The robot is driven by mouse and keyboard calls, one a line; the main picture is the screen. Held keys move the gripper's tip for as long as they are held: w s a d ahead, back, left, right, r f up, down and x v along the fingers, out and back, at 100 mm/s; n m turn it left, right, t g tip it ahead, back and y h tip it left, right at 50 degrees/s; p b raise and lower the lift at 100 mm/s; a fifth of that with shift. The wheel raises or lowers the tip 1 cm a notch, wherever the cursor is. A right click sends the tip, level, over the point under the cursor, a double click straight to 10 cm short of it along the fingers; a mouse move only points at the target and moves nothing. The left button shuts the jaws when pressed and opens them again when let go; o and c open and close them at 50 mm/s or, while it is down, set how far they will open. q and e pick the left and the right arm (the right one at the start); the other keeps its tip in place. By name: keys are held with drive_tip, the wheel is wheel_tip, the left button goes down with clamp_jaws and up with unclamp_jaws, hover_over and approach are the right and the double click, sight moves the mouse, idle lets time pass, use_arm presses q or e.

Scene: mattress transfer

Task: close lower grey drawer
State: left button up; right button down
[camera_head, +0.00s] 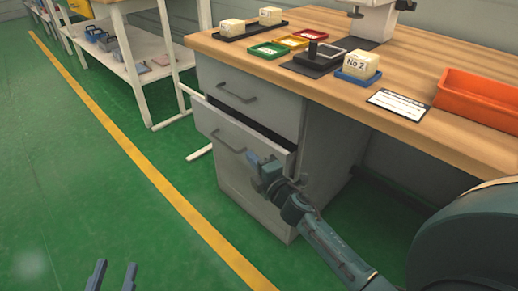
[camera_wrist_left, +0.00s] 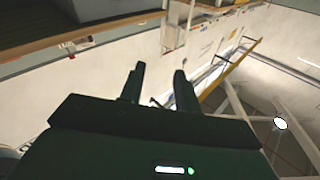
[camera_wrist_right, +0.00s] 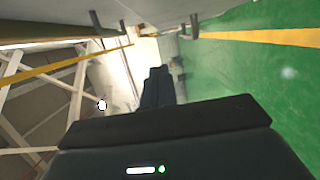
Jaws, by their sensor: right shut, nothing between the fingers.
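The lower grey drawer (camera_head: 222,125) stands partly pulled out of the grey cabinet under the workbench. A dark gap shows behind its top edge. Its bar handle (camera_head: 229,141) is on the front. The grey drawer above it (camera_head: 272,101) looks shut. My right gripper (camera_head: 256,163) is in front of the right part of the lower drawer's front; I cannot tell if it touches. In the right wrist view its fingers (camera_wrist_right: 158,85) are together and empty. My left gripper (camera_head: 112,276) is at the bottom edge, away from the cabinet; its fingers (camera_wrist_left: 158,85) are apart and empty.
The wooden benchtop (camera_head: 420,136) carries small coloured trays, labelled blocks, a white card and an orange bin (camera_head: 478,101). A white shelf rack (camera_head: 150,75) stands behind left. The green floor (camera_head: 90,180) with its yellow line is clear.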

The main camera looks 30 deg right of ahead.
sight(259, 147)
drive_tip(key=w+d, duration=0.1)
drive_tip(key=w, duration=0.1)
drive_tip(key=w+d, duration=0.1)
drive_tip(key=w, duration=0.1)
drive_tip(key=shift+d+b, duration=0.3)
drive_tip(key=shift+b, duration=0.1)
drive_tip(key=shift+w+d, duration=0.1)
drive_tip(key=shift+d, duration=0.35)
